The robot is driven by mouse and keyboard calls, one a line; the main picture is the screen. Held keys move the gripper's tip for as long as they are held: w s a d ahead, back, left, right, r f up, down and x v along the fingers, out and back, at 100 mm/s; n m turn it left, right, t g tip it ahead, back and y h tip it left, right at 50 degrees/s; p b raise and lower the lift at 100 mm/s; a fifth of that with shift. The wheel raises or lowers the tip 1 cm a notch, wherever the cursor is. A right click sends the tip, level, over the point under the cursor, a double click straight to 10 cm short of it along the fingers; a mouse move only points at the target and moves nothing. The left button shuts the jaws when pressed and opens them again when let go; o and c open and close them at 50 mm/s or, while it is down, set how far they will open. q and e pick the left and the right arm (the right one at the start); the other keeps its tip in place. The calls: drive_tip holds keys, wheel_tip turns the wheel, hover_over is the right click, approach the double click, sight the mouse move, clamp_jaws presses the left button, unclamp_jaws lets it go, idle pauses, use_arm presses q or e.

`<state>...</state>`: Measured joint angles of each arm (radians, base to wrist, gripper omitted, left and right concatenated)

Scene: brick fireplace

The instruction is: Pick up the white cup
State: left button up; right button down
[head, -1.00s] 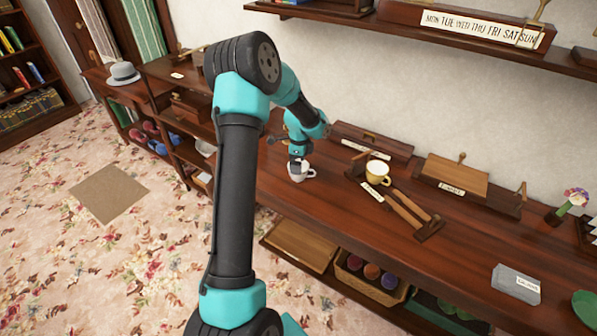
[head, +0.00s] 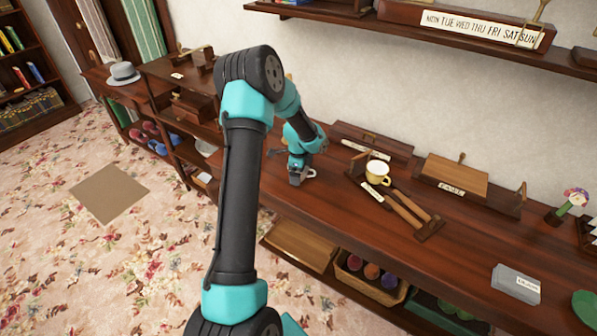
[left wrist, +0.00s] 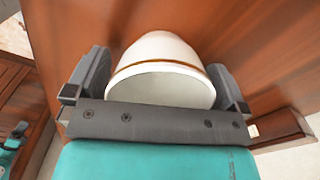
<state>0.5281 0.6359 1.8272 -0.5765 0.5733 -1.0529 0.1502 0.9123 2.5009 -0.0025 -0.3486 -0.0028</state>
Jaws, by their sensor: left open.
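The white cup (head: 309,174) stands on the dark wooden counter, mostly hidden behind my left gripper in the head view. Its handle shows on the right. In the left wrist view the white cup (left wrist: 165,55) has a gold band near its rim, and its open mouth faces the gripper's palm. My left gripper (head: 296,178) is open and down at the cup. In the left wrist view its two fingers (left wrist: 160,82) lie on either side of the cup. Whether they touch it cannot be told. My right gripper is in neither view.
A wooden box (head: 455,176) and a grey block (head: 516,283) lie farther right. The counter's front edge is close to the white cup.

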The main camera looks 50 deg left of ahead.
use_arm(q)
drive_tip(key=shift+c, duration=0.5)
drive_tip(key=c, duration=0.7)
drive_tip(key=shift+o, duration=0.2)
drive_tip(key=shift+r, duration=0.1)
drive_tip(key=shift+r, duration=0.95)
drive_tip(key=shift+s+d+r, duration=0.1)
drive_tip(key=shift+r, duration=0.75)
drive_tip(key=s+d+r, duration=0.1)
drive_tip(key=s+d, duration=0.9)
drive_tip(key=d, duration=0.1)
drive_tip(key=shift+s+d+r, duration=0.15)
drive_tip(key=shift+s+d, duration=0.05)
drive_tip(key=shift+d, duration=0.2)
